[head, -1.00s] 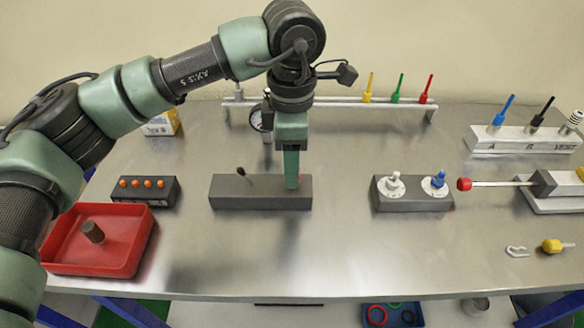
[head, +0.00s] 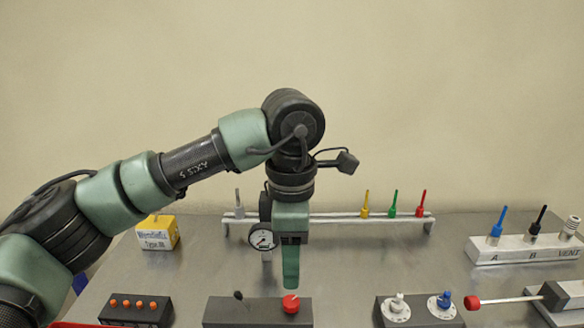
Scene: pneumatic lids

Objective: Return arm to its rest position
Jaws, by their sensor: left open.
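My left arm comes in from the left in the head view. Its left gripper (head: 291,281) points straight down above the dark grey block (head: 245,312). The fingers overlap in this view, so the gap between them is hard to see; nothing shows held. A red button or knob (head: 290,303) on the block sits just below the fingertips, with what looks like a small gap. A black lever (head: 240,297) stands on the same block to the left. My right gripper is not in view.
A gauge (head: 262,238) stands just behind my gripper. Behind it is a white rack (head: 330,217) with coloured pegs. A yellow box (head: 158,234) and an orange-button box (head: 137,308) stand left. A white-and-blue knob block (head: 420,312), a red-tipped rod (head: 500,300) and a labelled fitting block (head: 505,250) stand right.

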